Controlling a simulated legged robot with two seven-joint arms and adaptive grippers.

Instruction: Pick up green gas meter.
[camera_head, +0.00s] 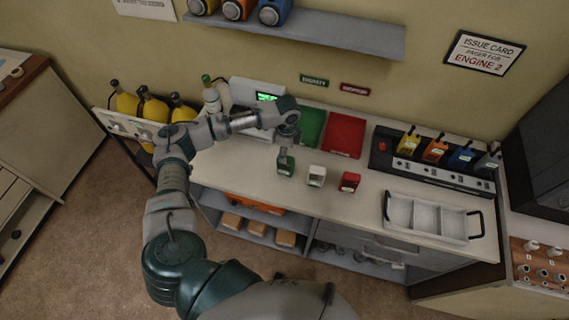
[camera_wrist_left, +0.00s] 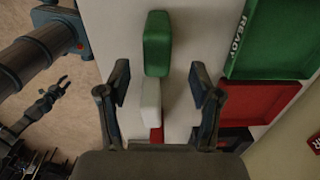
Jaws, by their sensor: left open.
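The green gas meter (camera_head: 286,165) stands on the pale counter, leftmost in a row with a white one (camera_head: 316,176) and a red one (camera_head: 349,182). My left gripper (camera_head: 288,136) is open and empty, just above and behind the green meter in the head view. In the left wrist view the green meter (camera_wrist_left: 157,42) lies ahead of the open fingers (camera_wrist_left: 158,76), not between them.
Green (camera_head: 309,128) and red (camera_head: 344,135) trays lie behind the meters. A charger with several coloured handsets (camera_head: 434,150) and a white divided tray (camera_head: 428,217) stand at right. A white device with a lit screen (camera_head: 256,93) and a bottle (camera_head: 212,99) are near my left arm.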

